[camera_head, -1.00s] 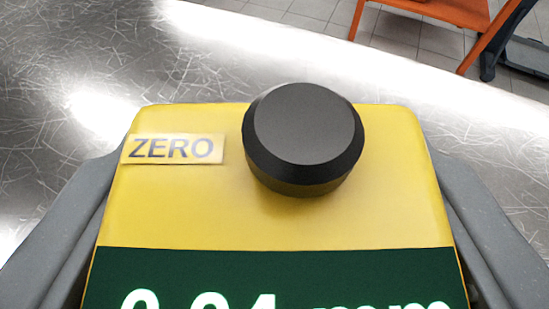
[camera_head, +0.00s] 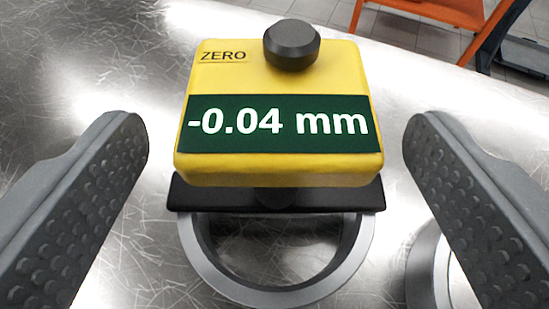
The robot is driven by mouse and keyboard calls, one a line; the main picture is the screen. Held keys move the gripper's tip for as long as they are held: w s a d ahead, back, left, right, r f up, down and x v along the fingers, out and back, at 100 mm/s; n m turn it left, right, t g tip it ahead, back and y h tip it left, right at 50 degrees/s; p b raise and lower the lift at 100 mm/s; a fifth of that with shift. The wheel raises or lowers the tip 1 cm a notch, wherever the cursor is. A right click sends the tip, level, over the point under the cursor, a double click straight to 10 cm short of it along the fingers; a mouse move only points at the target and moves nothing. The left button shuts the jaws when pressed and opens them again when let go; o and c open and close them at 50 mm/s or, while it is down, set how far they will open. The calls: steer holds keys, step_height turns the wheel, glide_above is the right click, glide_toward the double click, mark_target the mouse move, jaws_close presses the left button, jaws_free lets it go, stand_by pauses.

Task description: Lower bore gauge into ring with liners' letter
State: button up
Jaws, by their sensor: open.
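The bore gauge (camera_head: 280,172) has a yellow housing with a black knob on top, a "ZERO" label and a green display reading "-0.04 mm". It stands at a metal ring (camera_head: 355,268), with its black crossbar (camera_head: 192,196) lying across the ring's top. The gauge's lower part is mostly hidden below the crossbar. No letter shows on the visible part of the ring. My gripper (camera_head: 270,150) is open, its two grey studded fingers apart on either side of the gauge and not touching it.
A second metal ring (camera_head: 420,272) stands at the lower right, partly behind my right finger. The scratched metal table (camera_head: 150,60) is clear to the left and behind the gauge. An orange frame (camera_head: 450,12) stands beyond the table's far edge at the top right.

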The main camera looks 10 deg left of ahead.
steer(key=v, duration=0.8)
steer(key=shift+s, duration=0.25)
steer(key=shift+d+r, duration=0.1)
steer(key=shift+r, duration=0.05)
